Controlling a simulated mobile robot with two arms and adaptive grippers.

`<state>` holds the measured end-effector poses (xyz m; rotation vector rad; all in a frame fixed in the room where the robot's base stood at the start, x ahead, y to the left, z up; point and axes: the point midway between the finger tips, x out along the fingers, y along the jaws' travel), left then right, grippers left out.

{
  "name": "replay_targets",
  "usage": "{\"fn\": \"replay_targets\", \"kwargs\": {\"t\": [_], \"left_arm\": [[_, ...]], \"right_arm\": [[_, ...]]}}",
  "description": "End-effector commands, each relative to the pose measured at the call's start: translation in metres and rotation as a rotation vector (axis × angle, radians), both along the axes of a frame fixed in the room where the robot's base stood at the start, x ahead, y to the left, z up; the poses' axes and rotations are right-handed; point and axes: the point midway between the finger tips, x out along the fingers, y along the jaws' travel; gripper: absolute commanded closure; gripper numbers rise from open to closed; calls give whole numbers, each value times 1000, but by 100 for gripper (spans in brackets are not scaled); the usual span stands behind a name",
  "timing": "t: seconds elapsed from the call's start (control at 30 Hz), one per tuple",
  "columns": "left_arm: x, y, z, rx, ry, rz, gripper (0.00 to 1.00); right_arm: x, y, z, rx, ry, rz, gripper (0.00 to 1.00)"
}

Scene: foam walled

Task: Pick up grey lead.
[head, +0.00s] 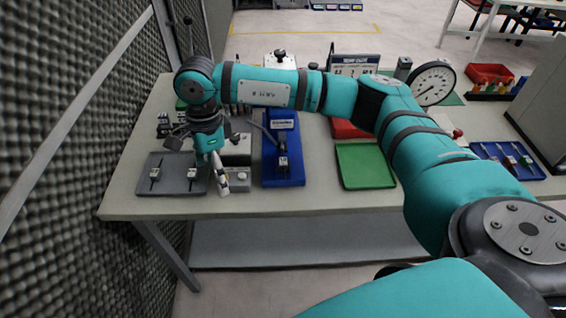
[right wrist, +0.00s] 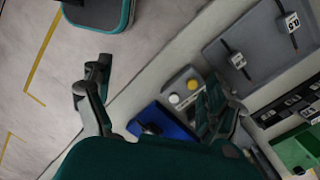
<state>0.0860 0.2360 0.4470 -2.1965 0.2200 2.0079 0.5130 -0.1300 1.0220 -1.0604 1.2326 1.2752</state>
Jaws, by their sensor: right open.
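A dark grey tray (head: 172,187) lies at the left end of the bench. Two small dark pieces with white labels, the left one (head: 155,174) and the right one (head: 192,174), lie on it apart from each other. In the right wrist view, the same tray (right wrist: 265,50) is at upper right with the labelled pieces (right wrist: 237,60) and (right wrist: 292,22). I cannot tell which thing is the grey lead. My left gripper is out of view.
Further right are a blue stand (head: 284,178), a green tray (head: 365,167), a round dial (head: 433,83) and a blue tray (head: 500,152). A dark foam wall (head: 60,180) borders the left side.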

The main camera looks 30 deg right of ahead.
Motion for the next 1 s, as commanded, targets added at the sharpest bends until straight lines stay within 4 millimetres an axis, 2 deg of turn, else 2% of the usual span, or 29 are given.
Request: {"fn": "replay_targets", "kwargs": {"t": [0.03,0.1,0.2,0.23,0.37,0.7,1.0], "left_arm": [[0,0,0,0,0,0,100],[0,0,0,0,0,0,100],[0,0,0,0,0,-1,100],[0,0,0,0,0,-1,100],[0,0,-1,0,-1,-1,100],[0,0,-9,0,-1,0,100],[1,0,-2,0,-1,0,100]], "right_arm": [[14,-37,15,-134,-28,-14,10],[22,-78,32,-290,-41,-34,10],[27,-114,52,-427,-44,-61,10],[28,-120,55,-451,-43,-66,10],[27,-134,52,-492,-36,-77,10],[21,-158,-16,-485,-34,-76,10],[21,-173,-45,-488,-39,-78,10]]}}
